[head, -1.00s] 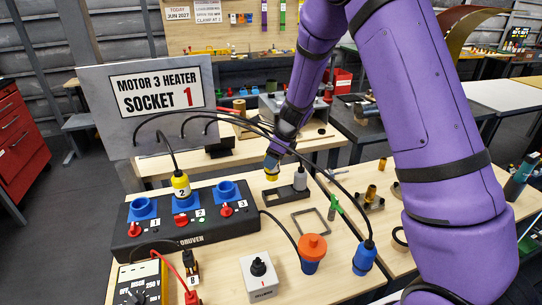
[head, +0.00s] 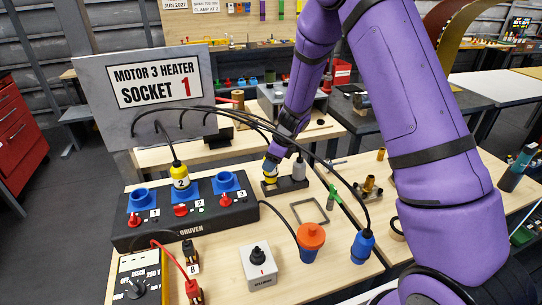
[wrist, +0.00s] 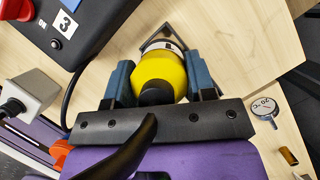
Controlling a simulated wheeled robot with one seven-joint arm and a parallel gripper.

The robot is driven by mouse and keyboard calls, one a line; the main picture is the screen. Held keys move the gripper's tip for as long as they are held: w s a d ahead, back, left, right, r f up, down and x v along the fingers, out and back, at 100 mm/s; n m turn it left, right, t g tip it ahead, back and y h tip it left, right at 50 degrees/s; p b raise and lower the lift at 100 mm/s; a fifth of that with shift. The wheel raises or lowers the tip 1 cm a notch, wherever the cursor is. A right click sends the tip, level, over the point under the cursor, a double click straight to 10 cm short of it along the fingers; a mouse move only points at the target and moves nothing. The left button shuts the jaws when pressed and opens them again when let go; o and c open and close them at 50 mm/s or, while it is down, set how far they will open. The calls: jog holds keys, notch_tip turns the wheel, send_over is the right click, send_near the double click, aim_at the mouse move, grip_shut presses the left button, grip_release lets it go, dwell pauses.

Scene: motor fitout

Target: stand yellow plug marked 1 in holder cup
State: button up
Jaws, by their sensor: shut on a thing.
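My gripper (head: 271,164) is shut on a yellow plug (head: 270,174), which also shows between the blue jaws in the wrist view (wrist: 158,75). The plug has a white band at its far end; no number is readable. Another yellow plug, marked 2 (head: 180,176), sits in the middle socket of the black box (head: 190,225).
Black cables arch across the bench from the sign board (head: 150,90). A yellow meter (head: 140,280) is at left.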

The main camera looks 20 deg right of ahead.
jog(key=shift+f, duration=0.4)
jog(key=shift+f, duration=2.05)
dwell(1.2)
jog(key=o, duration=1.1)
jog(key=shift+c, duration=0.2)
jog(key=v, duration=1.1)
